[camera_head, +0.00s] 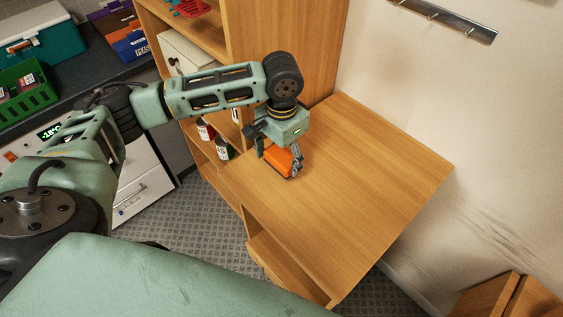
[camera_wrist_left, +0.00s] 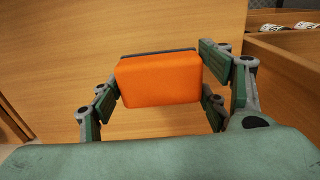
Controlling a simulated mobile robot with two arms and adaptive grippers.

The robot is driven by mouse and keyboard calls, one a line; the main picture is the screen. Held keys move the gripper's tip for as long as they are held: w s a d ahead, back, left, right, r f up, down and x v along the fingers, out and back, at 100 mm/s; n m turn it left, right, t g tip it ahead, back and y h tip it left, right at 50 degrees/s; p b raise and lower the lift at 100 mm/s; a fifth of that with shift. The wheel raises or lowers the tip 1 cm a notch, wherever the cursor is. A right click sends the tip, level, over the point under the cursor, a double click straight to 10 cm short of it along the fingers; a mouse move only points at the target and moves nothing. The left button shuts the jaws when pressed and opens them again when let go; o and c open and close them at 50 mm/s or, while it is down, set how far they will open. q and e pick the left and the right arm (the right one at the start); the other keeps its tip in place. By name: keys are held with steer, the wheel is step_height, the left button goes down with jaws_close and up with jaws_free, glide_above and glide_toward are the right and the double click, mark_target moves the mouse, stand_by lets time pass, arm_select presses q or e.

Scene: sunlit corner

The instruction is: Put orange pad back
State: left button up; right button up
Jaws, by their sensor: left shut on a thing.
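The orange pad (camera_head: 278,159) is a small orange block with a dark layer on one face. My left gripper (camera_head: 281,157) is shut on it, over the left part of the wooden table top (camera_head: 350,185). In the left wrist view the pad (camera_wrist_left: 158,80) sits between the two fingers of my left gripper (camera_wrist_left: 160,85), its dark layer along the far edge. I cannot tell whether the pad touches the table top. My right gripper is not in view.
A wooden shelf unit (camera_head: 290,50) with cans (camera_head: 222,148) stands behind and left of the table. A hook rail (camera_head: 445,17) is on the wall. A green crate (camera_head: 24,92) is on the dark counter. The table's middle and right are clear.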

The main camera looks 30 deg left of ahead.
mark_target(281, 164)
arm_select(q)
step_height(281, 164, down, 3)
steer(key=shift+s+f+p, duration=0.1)
steer(key=shift+f+p, duration=0.1)
steer(key=shift+p, duration=0.3)
steer(key=shift+f, duration=0.2)
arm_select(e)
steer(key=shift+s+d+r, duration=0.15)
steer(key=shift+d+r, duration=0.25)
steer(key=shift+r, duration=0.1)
arm_select(q)
steer(key=shift+f, duration=0.15)
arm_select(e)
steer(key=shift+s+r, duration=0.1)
arm_select(q)
steer(key=o, duration=1)
step_height(281, 164, up, 12)
steer(key=shift+r+b, duration=0.2)
steer(key=shift+b, duration=1)
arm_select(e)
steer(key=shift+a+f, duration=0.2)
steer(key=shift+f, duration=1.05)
